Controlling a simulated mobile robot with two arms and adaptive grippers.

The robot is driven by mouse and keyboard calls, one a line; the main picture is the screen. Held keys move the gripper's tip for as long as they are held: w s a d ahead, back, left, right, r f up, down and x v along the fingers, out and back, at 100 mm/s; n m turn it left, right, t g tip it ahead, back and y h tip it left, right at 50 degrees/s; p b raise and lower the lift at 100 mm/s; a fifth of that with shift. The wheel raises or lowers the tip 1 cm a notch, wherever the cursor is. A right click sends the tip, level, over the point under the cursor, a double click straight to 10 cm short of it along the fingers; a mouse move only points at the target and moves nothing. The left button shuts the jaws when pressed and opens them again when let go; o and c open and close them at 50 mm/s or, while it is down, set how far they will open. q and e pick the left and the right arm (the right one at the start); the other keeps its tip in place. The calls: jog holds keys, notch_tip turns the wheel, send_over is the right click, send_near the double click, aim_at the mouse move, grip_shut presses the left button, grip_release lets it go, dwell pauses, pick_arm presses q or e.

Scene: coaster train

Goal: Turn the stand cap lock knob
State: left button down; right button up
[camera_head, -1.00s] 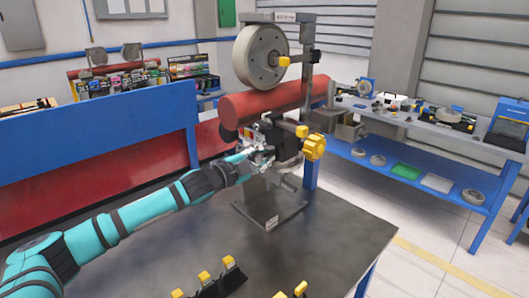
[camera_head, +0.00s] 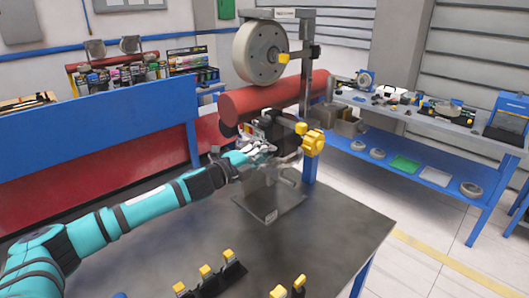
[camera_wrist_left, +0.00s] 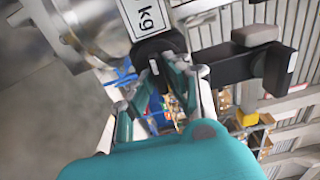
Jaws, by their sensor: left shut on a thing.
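The stand rises from a dark base plate (camera_head: 268,208) on the table. A large yellow knob (camera_head: 313,142) is on its right side, with a smaller yellow knob (camera_head: 301,128) just above it. My left gripper (camera_head: 264,150) is at the stand's left side, apart from the large yellow knob. In the left wrist view my left gripper (camera_wrist_left: 160,68) is shut on a dark rounded part (camera_wrist_left: 158,43) below a white "kg" label (camera_wrist_left: 145,16). I cannot tell for sure whether that part is the lock knob. My right gripper is not in view.
Yellow-tipped black pieces (camera_head: 207,278) lie at the table's front. The tabletop (camera_head: 330,225) right of the base is clear. A side bench (camera_head: 430,120) stands at right.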

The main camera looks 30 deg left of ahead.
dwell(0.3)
pick_arm(q)
jog(key=c, duration=1.4)
grip_release()
jog(key=shift+o, duration=0.2)
jog(key=v, duration=1.2)
jog(key=shift+f, duration=0.15)
